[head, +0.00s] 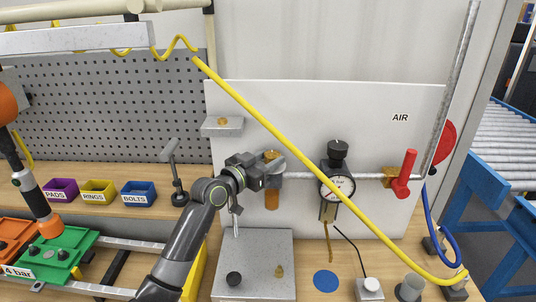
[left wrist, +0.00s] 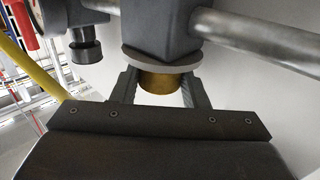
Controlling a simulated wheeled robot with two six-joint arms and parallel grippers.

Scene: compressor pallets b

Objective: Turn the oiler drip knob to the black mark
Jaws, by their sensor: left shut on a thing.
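The oiler hangs on the pipe on the white air panel; its amber bowl (head: 272,199) shows below my gripper in the head view. Its brass drip knob (left wrist: 160,82) sits between my fingers in the left wrist view, under a pale ring (left wrist: 160,60). In the head view only the top of the knob (head: 271,155) shows. My left gripper (head: 270,165) is shut on the knob, with one finger on each side (left wrist: 160,90). I cannot make out a black mark in either view. My right gripper is not in view.
A regulator with a gauge (head: 340,187) stands to the right on the same pipe. A yellow hose (head: 290,150) crosses in front of the panel. A red valve handle (head: 405,172) is farther right. A grey plate (head: 255,247) lies below on the bench.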

